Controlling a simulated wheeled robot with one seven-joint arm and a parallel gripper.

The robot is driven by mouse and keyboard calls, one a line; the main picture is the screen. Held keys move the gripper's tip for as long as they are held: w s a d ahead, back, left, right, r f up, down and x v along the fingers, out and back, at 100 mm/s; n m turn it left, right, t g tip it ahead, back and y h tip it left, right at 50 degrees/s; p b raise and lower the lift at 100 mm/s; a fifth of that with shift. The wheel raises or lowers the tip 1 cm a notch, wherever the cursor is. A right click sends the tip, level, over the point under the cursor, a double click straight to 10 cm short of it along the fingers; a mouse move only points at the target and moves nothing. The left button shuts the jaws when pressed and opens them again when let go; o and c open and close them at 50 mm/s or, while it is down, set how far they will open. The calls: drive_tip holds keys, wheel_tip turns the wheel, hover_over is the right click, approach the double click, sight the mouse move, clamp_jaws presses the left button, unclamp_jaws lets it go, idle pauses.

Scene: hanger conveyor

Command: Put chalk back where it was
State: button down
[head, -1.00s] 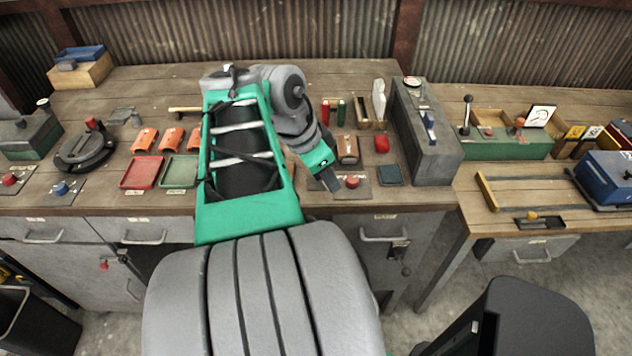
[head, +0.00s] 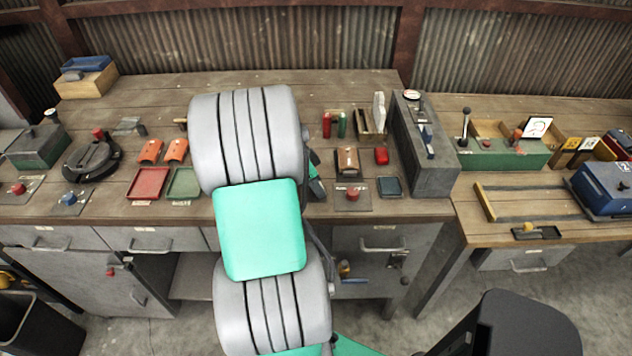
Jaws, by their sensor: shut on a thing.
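My gripper (head: 317,188) shows only in part, as a dark end just right of my arm, over the front of the workbench (head: 130,208). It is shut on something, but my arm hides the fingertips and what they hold. I cannot make out any chalk. I cannot tell what that piece is.
Near the gripper are a red button panel (head: 353,194), a brown block (head: 347,160), a red piece (head: 381,155) and a dark pad (head: 390,187). A tall grey housing (head: 425,150) stands to the right. Red (head: 148,184) and green (head: 184,183) trays lie left of my arm.

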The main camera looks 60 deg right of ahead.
drive_tip(key=shift+f, duration=0.1)
drive_tip(key=shift+f+b, duration=0.2)
drive_tip(key=shift+b, duration=0.1)
drive_tip(key=c, duration=1.1)
unclamp_jaws()
drive_tip(key=shift+r, duration=0.1)
drive_tip(key=shift+c, duration=0.2)
